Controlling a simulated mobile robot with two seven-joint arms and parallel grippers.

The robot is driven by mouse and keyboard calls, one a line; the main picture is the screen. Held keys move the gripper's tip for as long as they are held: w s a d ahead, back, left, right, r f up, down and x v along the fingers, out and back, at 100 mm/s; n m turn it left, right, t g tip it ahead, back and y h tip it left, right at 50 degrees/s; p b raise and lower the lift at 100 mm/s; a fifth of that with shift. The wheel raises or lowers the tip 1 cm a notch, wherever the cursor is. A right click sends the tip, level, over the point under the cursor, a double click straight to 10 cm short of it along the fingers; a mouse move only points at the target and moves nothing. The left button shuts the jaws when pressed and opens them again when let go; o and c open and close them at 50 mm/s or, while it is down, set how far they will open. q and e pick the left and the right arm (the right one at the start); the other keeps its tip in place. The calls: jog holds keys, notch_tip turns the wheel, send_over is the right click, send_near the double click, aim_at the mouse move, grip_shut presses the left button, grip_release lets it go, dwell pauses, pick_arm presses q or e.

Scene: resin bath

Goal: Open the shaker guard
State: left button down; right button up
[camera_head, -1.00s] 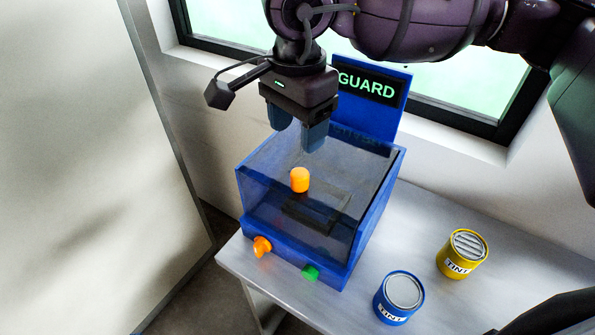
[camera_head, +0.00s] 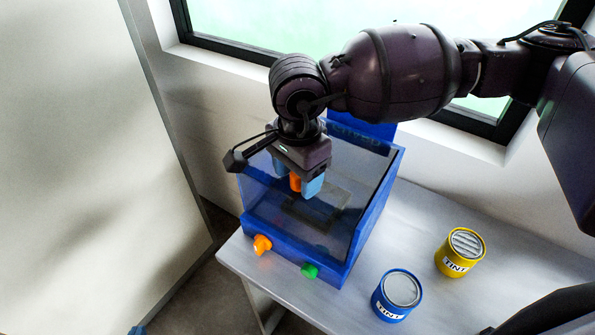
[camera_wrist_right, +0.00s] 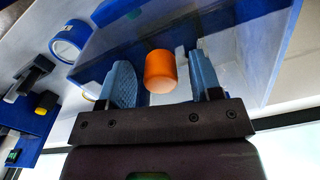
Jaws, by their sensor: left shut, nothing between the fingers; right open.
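The shaker is a blue box with a clear, tinted guard (camera_head: 258,203) on top, which is closed. An orange knob (camera_head: 295,184) stands up from the guard. My right gripper (camera_head: 297,186) is open, with its blue fingers on either side of the knob. In the right wrist view the knob (camera_wrist_right: 160,72) sits between the fingers (camera_wrist_right: 160,80), with gaps visible. Only a blue tip of my left gripper (camera_head: 137,330) shows at the bottom left edge, away from the shaker. The sign panel (camera_head: 362,128) behind the guard is partly hidden by my right arm.
An orange knob (camera_head: 262,244) and a green knob (camera_head: 309,270) are on the shaker's front. A blue tint can (camera_head: 397,296) and a yellow tint can (camera_head: 460,252) stand right of it on the table (camera_head: 430,215). A window is behind; a pale panel (camera_head: 70,160) stands left.

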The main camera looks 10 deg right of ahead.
jog(key=shift+c, duration=0.3)
grip_shut()
